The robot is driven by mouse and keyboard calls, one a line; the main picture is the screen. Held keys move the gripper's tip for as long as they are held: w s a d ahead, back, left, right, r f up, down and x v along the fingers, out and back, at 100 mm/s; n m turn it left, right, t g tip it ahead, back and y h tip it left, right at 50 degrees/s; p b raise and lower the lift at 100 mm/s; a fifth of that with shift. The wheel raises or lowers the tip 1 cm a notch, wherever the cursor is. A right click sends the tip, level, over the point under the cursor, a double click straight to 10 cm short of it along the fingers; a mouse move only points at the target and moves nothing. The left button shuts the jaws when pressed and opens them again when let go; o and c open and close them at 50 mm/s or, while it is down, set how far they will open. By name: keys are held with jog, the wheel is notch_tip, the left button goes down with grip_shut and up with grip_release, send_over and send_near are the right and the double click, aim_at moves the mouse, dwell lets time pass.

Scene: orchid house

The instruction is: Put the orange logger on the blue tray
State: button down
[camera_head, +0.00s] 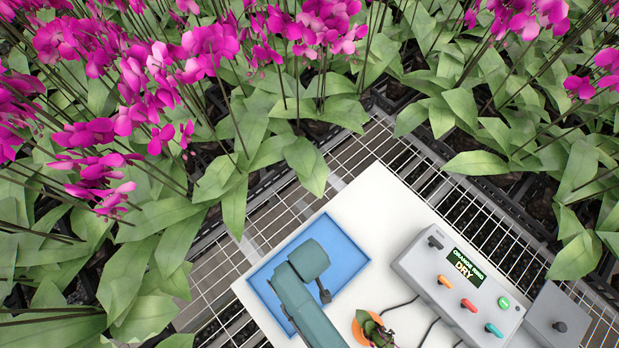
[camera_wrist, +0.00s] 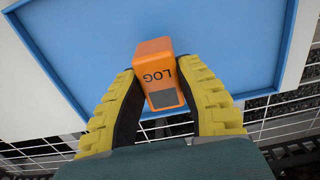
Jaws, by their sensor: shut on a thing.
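The orange logger (camera_wrist: 155,62), a small block marked LOG with a grey patch, is in the wrist view between the two yellow-padded fingers of my gripper (camera_wrist: 158,88). My gripper is shut on it. The blue tray (camera_wrist: 110,50) spreads behind the logger, and the logger shows over its floor near one edge. I cannot tell whether the logger touches the tray. In the head view my arm covers the middle of the blue tray (camera_head: 346,251) and hides the logger.
The tray is on a white board (camera_head: 375,195) over a wire mesh bench (camera_head: 265,228). A grey control box (camera_head: 462,285) with a display reading DRY stands to the right. An orange round piece with a plant (camera_head: 362,330) and cables lie between them. Pink orchids (camera_head: 205,45) crowd the back and left.

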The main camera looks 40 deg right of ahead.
jog(key=shift+w+f+b, duration=0.1)
jog(key=shift+f+b, duration=0.2)
jog(key=shift+f, duration=1.45)
jog(key=shift+f, duration=0.1)
jog(key=c, duration=0.8)
grip_release()
